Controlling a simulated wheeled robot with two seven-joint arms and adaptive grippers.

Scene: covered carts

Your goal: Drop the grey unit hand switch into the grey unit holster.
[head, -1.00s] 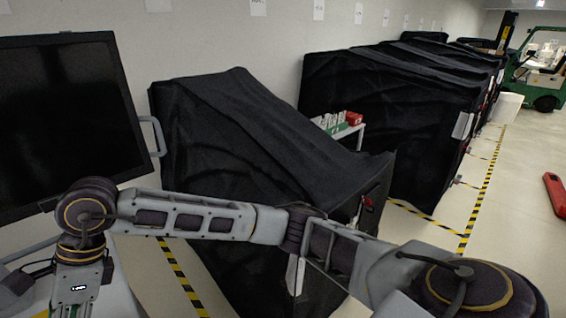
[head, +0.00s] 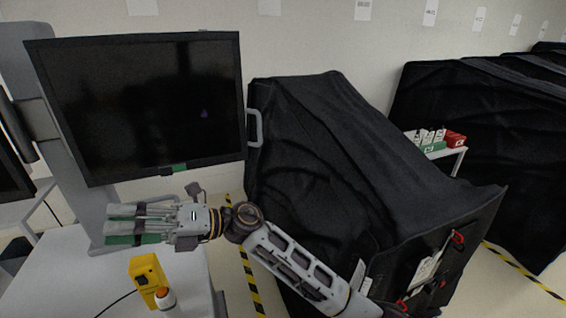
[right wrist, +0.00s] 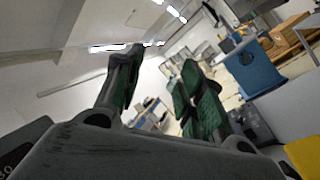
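My right gripper (head: 122,224) reaches in from the right in the head view, above the grey cart top and below the monitor. In the right wrist view its green-padded fingers (right wrist: 157,92) stand apart with nothing between them. A yellow block-shaped item (head: 146,278) stands on the grey cart below the gripper, apart from it. A small white and orange item (head: 166,299) stands right beside it. I cannot tell for sure which is the hand switch or the holster. A dark cable runs left from near the yellow item. My left gripper is not in view.
A large dark monitor (head: 140,105) rises behind the gripper from the grey cart (head: 60,275). A black-covered cart (head: 345,170) stands to the right, and another black cover (head: 490,130) lies beyond it. Striped tape (head: 250,280) marks the floor between.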

